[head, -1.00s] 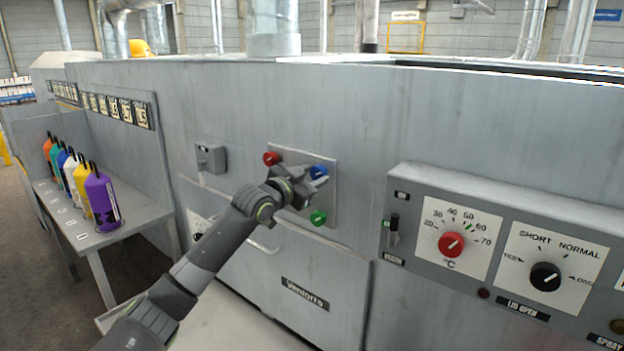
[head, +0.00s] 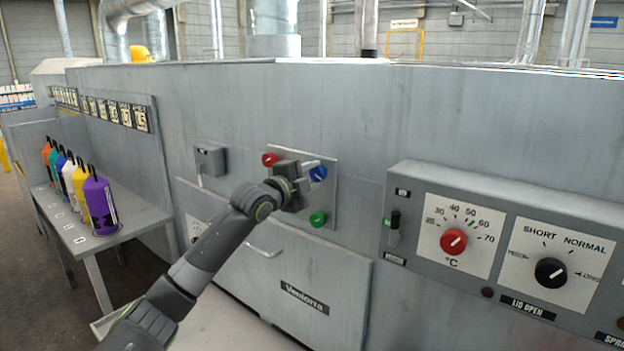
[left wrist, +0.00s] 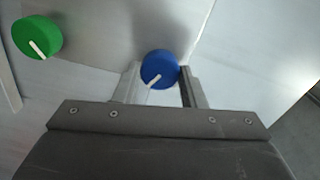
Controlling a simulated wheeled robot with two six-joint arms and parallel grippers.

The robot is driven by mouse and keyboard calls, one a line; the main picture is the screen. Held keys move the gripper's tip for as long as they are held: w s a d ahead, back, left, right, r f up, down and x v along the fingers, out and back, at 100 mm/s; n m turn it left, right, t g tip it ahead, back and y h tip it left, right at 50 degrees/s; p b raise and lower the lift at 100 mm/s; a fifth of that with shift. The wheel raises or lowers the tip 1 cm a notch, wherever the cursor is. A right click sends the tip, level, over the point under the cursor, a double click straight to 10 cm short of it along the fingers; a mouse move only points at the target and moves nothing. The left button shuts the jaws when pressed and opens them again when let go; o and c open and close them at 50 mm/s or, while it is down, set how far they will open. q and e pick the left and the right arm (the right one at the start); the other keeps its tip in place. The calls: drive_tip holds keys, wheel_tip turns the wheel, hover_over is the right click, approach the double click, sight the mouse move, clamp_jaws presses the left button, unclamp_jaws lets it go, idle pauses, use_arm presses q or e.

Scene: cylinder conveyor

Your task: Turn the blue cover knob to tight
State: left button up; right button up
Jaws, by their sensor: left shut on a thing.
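The blue knob (head: 318,173) sits at the upper right of a small grey plate (head: 329,208) on the machine's front. My left gripper (head: 313,174) is at the blue knob, with its fingers shut on it. In the left wrist view the blue knob (left wrist: 159,69) lies between the two fingertips (left wrist: 158,78), and its white pointer line slants to the lower left. The knob's left part is partly hidden by my gripper in the head view. My right gripper is not in view.
A red knob (head: 270,159) and a green knob (head: 318,219) share the plate; the green one (left wrist: 37,38) also shows in the left wrist view. A control panel (head: 407,178) juts out to the right. Several coloured bottles (head: 99,204) stand on a side table at left.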

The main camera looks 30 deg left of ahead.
use_arm(q)
drive_tip(key=m+b, duration=0.1)
drive_tip(key=m, duration=0.5)
drive_tip(key=shift+r+m, duration=0.15)
drive_tip(key=shift+m, duration=0.15)
drive_tip(key=shift+r+m, duration=0.1)
drive_tip(key=shift+m, duration=2.2)
drive_tip(key=shift+a, duration=0.1)
drive_tip(key=o, duration=1)
drive_tip(key=shift+w, duration=0.15)
drive_tip(key=shift+f, duration=0.2)
